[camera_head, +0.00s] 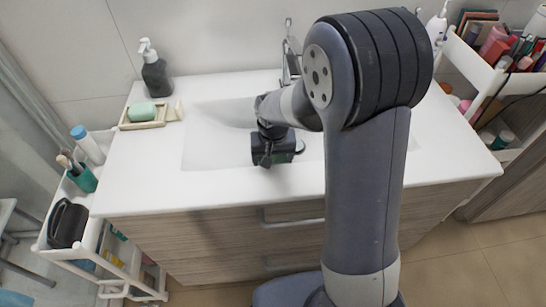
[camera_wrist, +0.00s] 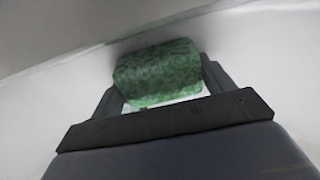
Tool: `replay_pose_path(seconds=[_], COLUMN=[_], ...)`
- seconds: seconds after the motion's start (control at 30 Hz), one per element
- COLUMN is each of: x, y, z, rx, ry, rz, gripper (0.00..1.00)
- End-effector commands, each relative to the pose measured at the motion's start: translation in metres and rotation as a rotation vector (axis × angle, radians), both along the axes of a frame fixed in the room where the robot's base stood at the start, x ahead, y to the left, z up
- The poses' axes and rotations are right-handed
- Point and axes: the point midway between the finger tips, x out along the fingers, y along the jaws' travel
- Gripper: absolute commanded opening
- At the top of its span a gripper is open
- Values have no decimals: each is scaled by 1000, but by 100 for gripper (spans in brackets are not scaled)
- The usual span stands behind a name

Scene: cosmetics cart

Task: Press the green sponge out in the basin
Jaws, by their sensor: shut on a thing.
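The green sponge (camera_wrist: 158,72) is a mottled green block, held between the two dark fingers of my gripper (camera_wrist: 163,82) in the wrist view. My gripper is shut on it. The white basin (camera_head: 208,135) is sunk into the counter in the head view, and my gripper (camera_head: 274,150) is over or in it, pointing down. In the wrist view a pale basin surface (camera_wrist: 55,105) lies around the sponge. I cannot tell whether the sponge touches it. In the head view my gripper and arm hide most of the sponge.
A tray (camera_head: 145,123) with a green soap (camera_head: 142,111) sits left of the basin. A dark pump bottle (camera_head: 155,75) stands behind it. The faucet (camera_head: 289,55) is at the back, partly behind my arm. Carts (camera_head: 88,215) and (camera_head: 485,75) stand at both sides.

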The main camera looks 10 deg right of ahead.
Motion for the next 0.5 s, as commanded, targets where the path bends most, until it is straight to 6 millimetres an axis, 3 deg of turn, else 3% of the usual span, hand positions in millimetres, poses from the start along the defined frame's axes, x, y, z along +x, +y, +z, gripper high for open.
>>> replay_pose_path(seconds=[0.5], x=[0], y=[0], z=[52], rx=[0], ry=[1], rz=[0], gripper=[58])
